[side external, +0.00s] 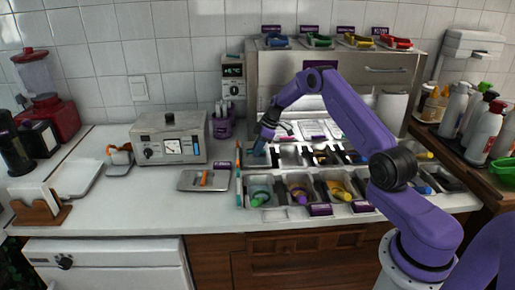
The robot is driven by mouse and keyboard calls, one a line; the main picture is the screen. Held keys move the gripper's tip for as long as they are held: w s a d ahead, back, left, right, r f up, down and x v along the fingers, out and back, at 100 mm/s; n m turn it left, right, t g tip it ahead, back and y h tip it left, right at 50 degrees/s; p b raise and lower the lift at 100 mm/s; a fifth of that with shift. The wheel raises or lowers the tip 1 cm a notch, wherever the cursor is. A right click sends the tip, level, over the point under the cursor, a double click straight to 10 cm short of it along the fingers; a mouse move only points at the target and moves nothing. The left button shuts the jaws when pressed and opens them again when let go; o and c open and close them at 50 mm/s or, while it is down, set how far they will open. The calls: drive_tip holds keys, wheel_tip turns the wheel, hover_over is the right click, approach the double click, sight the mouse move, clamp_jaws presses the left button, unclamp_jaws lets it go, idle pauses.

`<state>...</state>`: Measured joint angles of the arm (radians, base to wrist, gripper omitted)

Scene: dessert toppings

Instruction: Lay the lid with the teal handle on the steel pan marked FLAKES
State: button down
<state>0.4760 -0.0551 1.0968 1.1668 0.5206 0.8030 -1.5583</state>
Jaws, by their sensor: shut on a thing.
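My gripper (260,149) points down over the back left corner of the steel pan rack. It is shut on a small bluish-teal piece (257,160), which looks like the handle of the teal-handled lid. The lid's plate is too small and too hidden to make out, and I cannot tell whether it touches a pan. Steel pans stand in two rows below and to the right of my gripper. The front left pan (248,204) holds a green-ended utensil. Purple labels (320,210) stand at the front, but I cannot read FLAKES on any.
Purple- and yellow-handled utensils stick out of the front pans. A steel tray (187,183) with an orange-handled tool lies to the left. A purple cup of pens (222,127) stands behind. A steel cabinet (350,75) rises at the back, and bottles (455,108) crowd the right.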

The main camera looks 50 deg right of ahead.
drive_tip(key=shift+f, duration=0.6)
idle(0.7)
idle(0.5)
drive_tip(key=c, duration=1.1)
unclamp_jaws()
drive_tip(key=shift+o, duration=0.5)
drive_tip(key=shift+r, duration=1.55)
drive_tip(key=shift+r, duration=2.95)
